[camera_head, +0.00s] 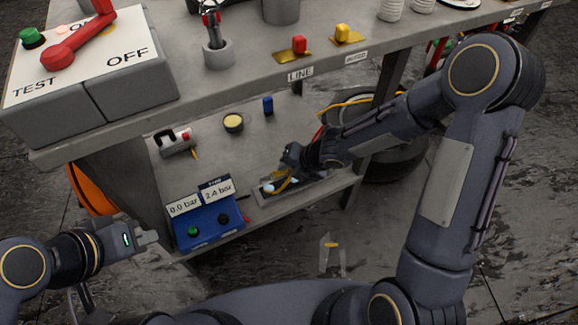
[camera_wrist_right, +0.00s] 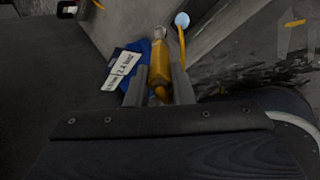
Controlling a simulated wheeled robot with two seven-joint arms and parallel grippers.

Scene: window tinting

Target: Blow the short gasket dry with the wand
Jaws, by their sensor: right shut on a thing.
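My right gripper (camera_head: 281,177) reaches low over the lower shelf in the head view. In the right wrist view its fingers (camera_wrist_right: 158,92) are shut on the yellow wand (camera_wrist_right: 160,60), whose grey tip points away from the gripper. A thin yellow line runs beside the wand to a pale blue ball (camera_wrist_right: 182,19). The ball also shows in the head view (camera_head: 268,187). My left gripper (camera_head: 150,238) is left of the blue gauge box, apart from it; its finger gap is unclear. I cannot pick out the short gasket.
The blue gauge box (camera_head: 210,217) reads 0.0 and 2.4 bar at the lower shelf's front. A shallow tray (camera_head: 325,186) lies under my right gripper. The upper bench (camera_head: 245,75) overhangs the shelf (camera_head: 215,160). A small clear stand (camera_head: 331,255) is front right of the shelf.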

